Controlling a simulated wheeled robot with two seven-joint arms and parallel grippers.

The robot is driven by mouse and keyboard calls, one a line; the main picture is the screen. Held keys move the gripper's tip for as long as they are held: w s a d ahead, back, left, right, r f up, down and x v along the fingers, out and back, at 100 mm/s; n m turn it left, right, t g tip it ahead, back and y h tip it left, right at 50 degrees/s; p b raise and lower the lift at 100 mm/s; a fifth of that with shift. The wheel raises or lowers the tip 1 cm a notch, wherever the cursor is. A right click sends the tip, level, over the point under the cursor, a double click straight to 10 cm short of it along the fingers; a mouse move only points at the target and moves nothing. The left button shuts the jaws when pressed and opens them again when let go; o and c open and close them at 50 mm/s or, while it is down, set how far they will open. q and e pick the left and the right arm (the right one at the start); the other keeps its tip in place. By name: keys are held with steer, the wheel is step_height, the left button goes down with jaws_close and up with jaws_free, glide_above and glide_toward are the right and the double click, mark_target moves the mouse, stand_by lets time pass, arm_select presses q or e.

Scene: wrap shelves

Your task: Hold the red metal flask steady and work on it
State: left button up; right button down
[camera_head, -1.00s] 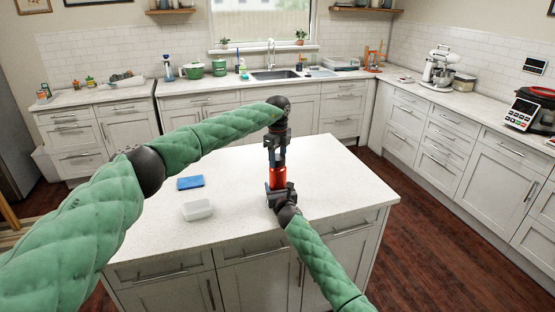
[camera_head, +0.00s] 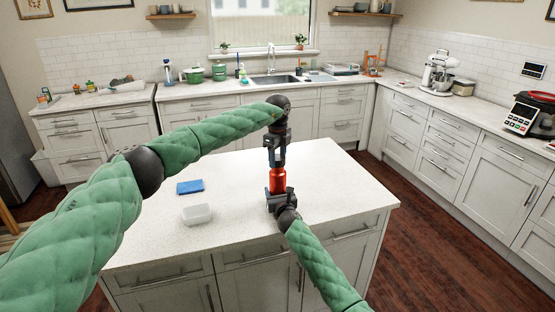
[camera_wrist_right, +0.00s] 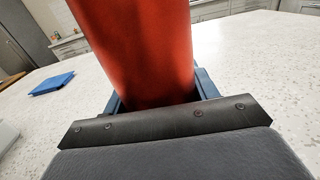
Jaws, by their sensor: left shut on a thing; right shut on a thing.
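The red metal flask (camera_head: 277,181) stands upright on the white island top in the head view. My left gripper (camera_head: 275,158) comes down from above and is shut on the flask's top, which its fingers largely hide. My right gripper (camera_head: 279,192) is shut on the lower body of the flask from the near side. In the right wrist view the flask's red body (camera_wrist_right: 140,50) fills the middle, between the blue fingers. The flask's base is hidden by the right gripper.
On the island (camera_head: 340,200), a blue cloth or sponge-like block (camera_head: 190,186) and a clear plastic box (camera_head: 197,214) lie left of the flask. The island's right part is bare. Counters with a sink (camera_head: 276,79) and a mixer (camera_head: 439,70) stand behind and to the right.

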mark_target(278, 157)
arm_select(q)
steer(key=shift+r, duration=1.8)
arm_select(e)
steer(key=shift+c, duration=1.8)
jaws_free()
